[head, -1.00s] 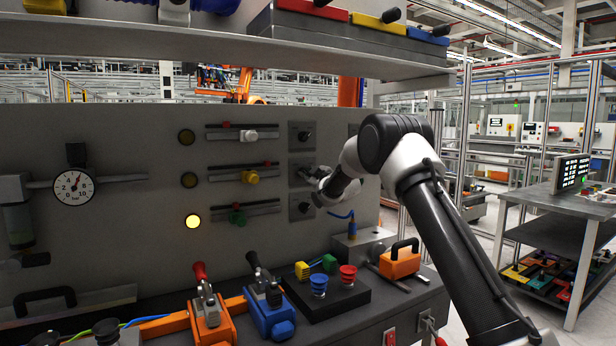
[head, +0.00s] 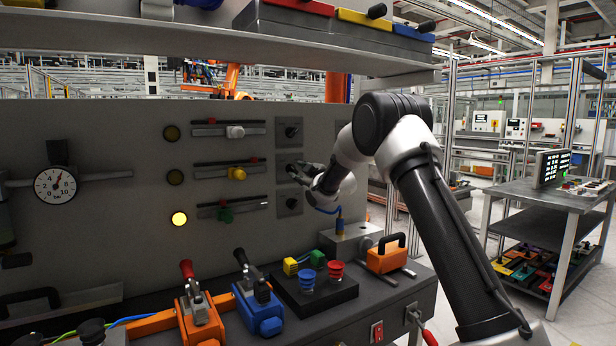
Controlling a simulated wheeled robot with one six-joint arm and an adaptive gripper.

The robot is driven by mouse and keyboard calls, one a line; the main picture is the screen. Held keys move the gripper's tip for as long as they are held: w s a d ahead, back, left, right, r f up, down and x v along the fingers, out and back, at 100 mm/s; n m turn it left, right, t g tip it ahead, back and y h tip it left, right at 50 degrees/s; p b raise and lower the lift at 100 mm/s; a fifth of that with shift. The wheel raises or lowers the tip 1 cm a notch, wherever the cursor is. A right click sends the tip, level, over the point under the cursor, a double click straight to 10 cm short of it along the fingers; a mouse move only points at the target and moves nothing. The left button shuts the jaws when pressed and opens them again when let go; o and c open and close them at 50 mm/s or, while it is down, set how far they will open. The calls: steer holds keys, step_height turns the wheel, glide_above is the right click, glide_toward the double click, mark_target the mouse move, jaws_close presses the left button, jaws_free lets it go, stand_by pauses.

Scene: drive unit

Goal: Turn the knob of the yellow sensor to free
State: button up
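The yellow sensor (head: 237,174) sits on the middle of three horizontal rails on the grey upright panel. To its right is a square plate (head: 284,161) in the same row, largely covered by my gripper. My gripper (head: 294,170) reaches in from the right with its fingers at this plate. The knob there is hidden behind the fingers, so contact and the knob's angle cannot be made out. The fingers are too small to tell whether they are open or shut.
A white sensor (head: 235,132) and upper knob (head: 291,132) are above; a green sensor (head: 225,215) and lower knob (head: 291,203) are below. The lowest lamp (head: 179,218) glows yellow. Clamps, buttons and an orange handled block (head: 386,259) crowd the bench; a shelf overhangs.

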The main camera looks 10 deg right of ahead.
steer(key=v, duration=0.8)
step_height(320, 180, down, 10)
steer(key=s+d+m+g+h, duration=0.2)
steer(key=d+m+g+h, duration=0.1)
steer(key=g, duration=0.1)
steer(key=s+d+f+m+g+h, duration=0.2)
steer(key=s+d+f+m+g, duration=0.15)
steer(key=s+f, duration=0.4)
steer(key=s+d+r+m+g, duration=0.1)
steer(key=s+r, duration=0.3)
steer(key=s, duration=1.2)
steer(key=s+d+r+m+g, duration=0.2)
steer(key=s+r+m, duration=0.1)
steer(key=s, duration=1.3)
steer(key=s+d+r+m+g, duration=0.1)
steer(key=s+r, duration=0.3)
steer(key=s, duration=1.2)
steer(key=shift+d+r+m+g+h, duration=0.2)
steer(key=shift+r+m+g+h, duration=0.15)
steer(key=shift+m+g, duration=0.35)
